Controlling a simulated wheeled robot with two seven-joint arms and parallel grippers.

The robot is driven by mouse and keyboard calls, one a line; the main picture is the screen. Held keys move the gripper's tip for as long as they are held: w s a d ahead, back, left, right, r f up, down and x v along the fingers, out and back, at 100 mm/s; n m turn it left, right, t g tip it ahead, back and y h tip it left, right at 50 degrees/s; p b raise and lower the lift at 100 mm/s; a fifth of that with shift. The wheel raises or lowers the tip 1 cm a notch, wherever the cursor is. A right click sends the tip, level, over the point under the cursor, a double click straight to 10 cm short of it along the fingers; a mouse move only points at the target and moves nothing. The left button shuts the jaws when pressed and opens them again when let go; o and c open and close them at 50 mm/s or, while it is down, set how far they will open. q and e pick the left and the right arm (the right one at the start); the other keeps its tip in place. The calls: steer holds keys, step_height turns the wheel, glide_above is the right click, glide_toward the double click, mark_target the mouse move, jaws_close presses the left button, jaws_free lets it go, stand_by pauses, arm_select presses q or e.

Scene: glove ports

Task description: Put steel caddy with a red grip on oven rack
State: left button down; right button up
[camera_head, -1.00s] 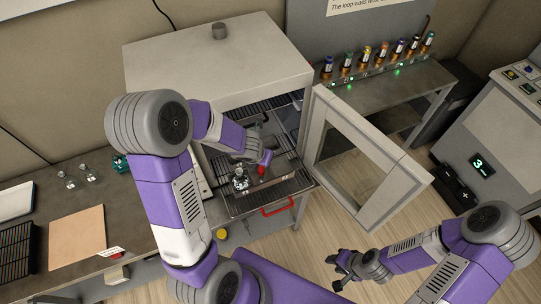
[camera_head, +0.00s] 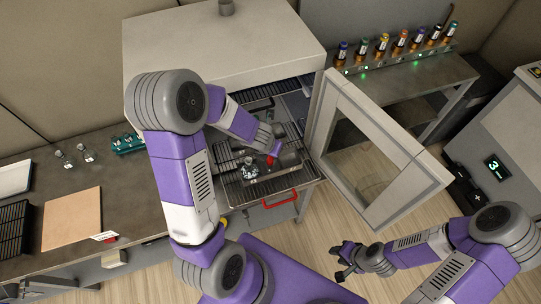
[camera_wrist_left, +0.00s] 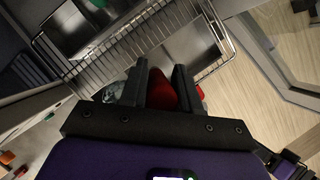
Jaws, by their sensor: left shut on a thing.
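The steel caddy (camera_head: 285,176) is a shallow metal tray over the front part of the wire oven rack (camera_head: 237,196), in front of the open oven. Small clear glassware (camera_head: 250,169) is at its left side. My left gripper (camera_head: 272,153) reaches in from above and is shut on the red grip (camera_head: 273,160). In the left wrist view the red grip (camera_wrist_left: 162,90) sits between the two dark fingers, with the rack wires (camera_wrist_left: 150,25) beyond. I cannot tell whether the caddy touches the rack. My right gripper (camera_head: 345,262) is open and empty, low over the floor.
The oven door (camera_head: 375,150) stands open to the right. A red handle (camera_head: 281,204) is at the rack's front. A bench (camera_head: 125,180) at left holds glassware, a brown board (camera_head: 72,219) and a teal rack (camera_head: 128,143). Small bottles (camera_head: 400,42) line a shelf behind.

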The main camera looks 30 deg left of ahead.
arm_select(q)
step_height(320, 180, down, 3)
steer(key=shift+f+b, duration=0.1)
steer(key=shift+b, duration=1)
steer(key=c, duration=0.8)
jaws_free()
